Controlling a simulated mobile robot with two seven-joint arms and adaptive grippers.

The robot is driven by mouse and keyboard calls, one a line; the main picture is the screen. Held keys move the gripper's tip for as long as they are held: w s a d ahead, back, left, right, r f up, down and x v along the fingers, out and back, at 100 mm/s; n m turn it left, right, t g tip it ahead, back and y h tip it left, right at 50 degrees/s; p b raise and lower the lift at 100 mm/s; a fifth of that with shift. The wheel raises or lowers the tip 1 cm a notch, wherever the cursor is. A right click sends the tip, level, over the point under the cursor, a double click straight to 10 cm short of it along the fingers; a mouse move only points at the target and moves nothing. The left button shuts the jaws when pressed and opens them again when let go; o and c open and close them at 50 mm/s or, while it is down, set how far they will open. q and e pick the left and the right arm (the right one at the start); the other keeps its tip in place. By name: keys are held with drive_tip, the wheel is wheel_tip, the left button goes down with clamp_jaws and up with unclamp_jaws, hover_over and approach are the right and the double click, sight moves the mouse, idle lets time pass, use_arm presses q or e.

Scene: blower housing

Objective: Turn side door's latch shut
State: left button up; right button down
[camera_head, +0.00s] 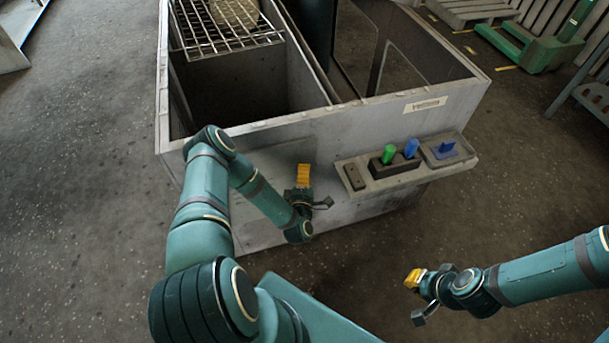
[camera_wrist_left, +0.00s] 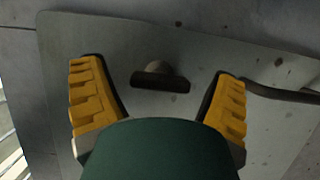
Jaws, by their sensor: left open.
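In the left wrist view the side door (camera_wrist_left: 215,60) is a flat grey panel. The latch (camera_wrist_left: 160,79) is a small dark knob with a flat bar that lies level across the picture. My left gripper (camera_wrist_left: 158,95) is open, with one yellow finger on each side of the latch and a gap to both. In the head view my left gripper (camera_head: 303,176) is at the front face of the grey housing (camera_head: 270,150); the latch cannot be made out there. My right gripper (camera_head: 415,279) is over the floor at the lower right, apart from the housing; its jaw opening is unclear.
A ledge (camera_head: 460,166) with a green (camera_head: 388,153) and a blue control (camera_head: 411,148) juts from the housing, right of my left gripper. A dark bar (camera_wrist_left: 282,93) is at the right in the left wrist view. Open floor (camera_head: 535,180) lies right of the housing.

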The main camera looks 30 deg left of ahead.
use_arm(q)
drive_tip(key=shift+c, duration=0.4)
drive_tip(key=c, duration=1.1)
